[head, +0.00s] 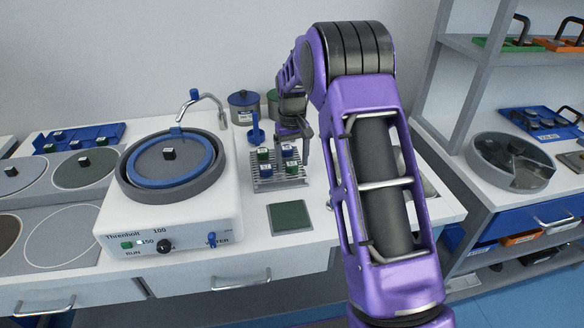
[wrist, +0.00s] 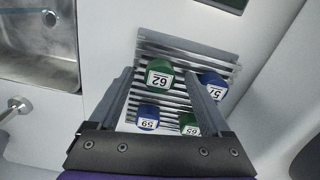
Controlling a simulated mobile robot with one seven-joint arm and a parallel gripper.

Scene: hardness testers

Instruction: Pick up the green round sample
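Two green samples stand on a slotted metal rack with two blue ones. In the wrist view the green sample labelled 62 (wrist: 159,75) appears between my open fingers, with no visible contact. The other green sample, labelled 65 (wrist: 190,124), is near the right finger and partly hidden. Which green one is round I cannot tell clearly. The rack (wrist: 215,62) also shows in the head view (head: 283,184). My gripper (wrist: 159,72) is open and empty, pointing down at the rack; in the head view it (head: 298,138) is over the rack's back part.
Blue samples labelled 57 (wrist: 213,86) and 59 (wrist: 148,117) stand close beside the green ones. Left of the rack is a polishing machine (head: 170,215); a dark green pad (head: 289,216) lies in front. Lidded jars (head: 244,106) and a blue stand (head: 256,130) are behind.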

